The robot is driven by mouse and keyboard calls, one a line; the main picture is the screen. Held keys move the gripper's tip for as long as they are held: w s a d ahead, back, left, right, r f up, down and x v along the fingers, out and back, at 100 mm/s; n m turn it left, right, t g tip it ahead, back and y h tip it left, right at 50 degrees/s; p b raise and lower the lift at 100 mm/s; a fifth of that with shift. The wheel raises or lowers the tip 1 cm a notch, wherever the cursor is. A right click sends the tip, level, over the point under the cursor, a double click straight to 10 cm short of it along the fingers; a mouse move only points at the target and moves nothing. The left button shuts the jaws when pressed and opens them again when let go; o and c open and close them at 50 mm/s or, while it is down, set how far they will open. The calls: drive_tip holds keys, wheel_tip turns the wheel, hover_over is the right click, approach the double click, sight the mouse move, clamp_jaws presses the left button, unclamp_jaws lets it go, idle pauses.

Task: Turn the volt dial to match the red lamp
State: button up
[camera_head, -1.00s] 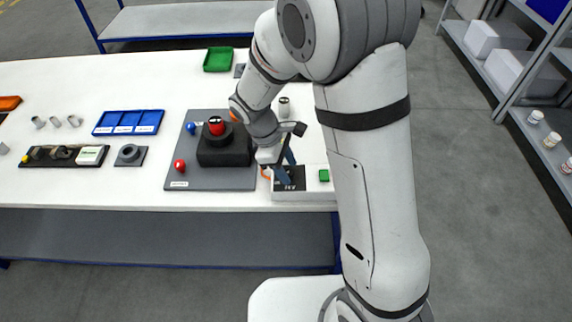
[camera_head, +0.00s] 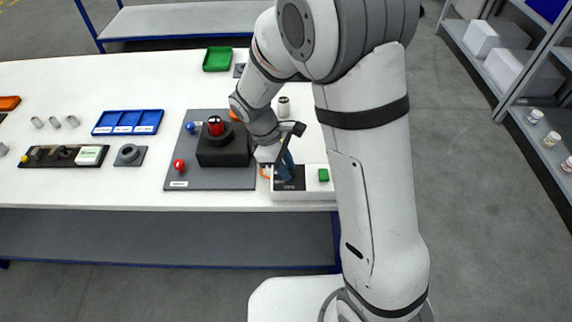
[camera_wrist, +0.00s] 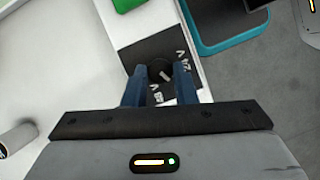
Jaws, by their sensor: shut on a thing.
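The volt dial (camera_wrist: 160,70) is a small dark round knob with a white pointer line, on a black panel (camera_wrist: 150,50) with white volt labels that are hard to read. My gripper (camera_wrist: 161,78) is shut on the dial, with one blue finger on each side of it. In the head view my gripper (camera_head: 286,172) points down at the black panel of a white box (camera_head: 313,191) and hides the dial. A red dome (camera_head: 216,126) tops a black block left of my gripper. A red ball-shaped piece (camera_head: 179,165) is on the grey plate. I cannot tell which is the lamp.
A green button (camera_head: 323,175) is on the white box, right of the panel. The black block (camera_head: 223,154) stands close to my gripper's left. A white cylinder (camera_head: 284,107) stands behind. A blue tray (camera_head: 128,131) is further left. The table's front edge is near the box.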

drive_tip(key=m, duration=0.1)
drive_tip(key=m+g, duration=0.1)
drive_tip(key=m, duration=0.1)
drive_tip(key=m+y, duration=0.1)
drive_tip(key=m, duration=0.1)
drive_tip(key=shift+w+d+g, duration=0.1)
drive_tip(key=shift+w+g, duration=0.15)
drive_tip(key=shift+g, duration=0.05)
drive_tip(key=m+y, duration=0.1)
drive_tip(key=m, duration=0.2)
drive_tip(key=m+g+y, duration=0.1)
drive_tip(key=m, duration=0.2)
drive_tip(key=shift+w+d+b, duration=0.1)
drive_tip(key=shift+d+b, duration=0.1)
drive_tip(key=shift+b, duration=0.15)
drive_tip(key=shift+m, duration=0.3)
drive_tip(key=o, duration=1)
drive_tip(key=v, duration=0.7)
drive_tip(key=shift+w+r+b, duration=0.2)
drive_tip(key=shift+r+b, duration=0.2)
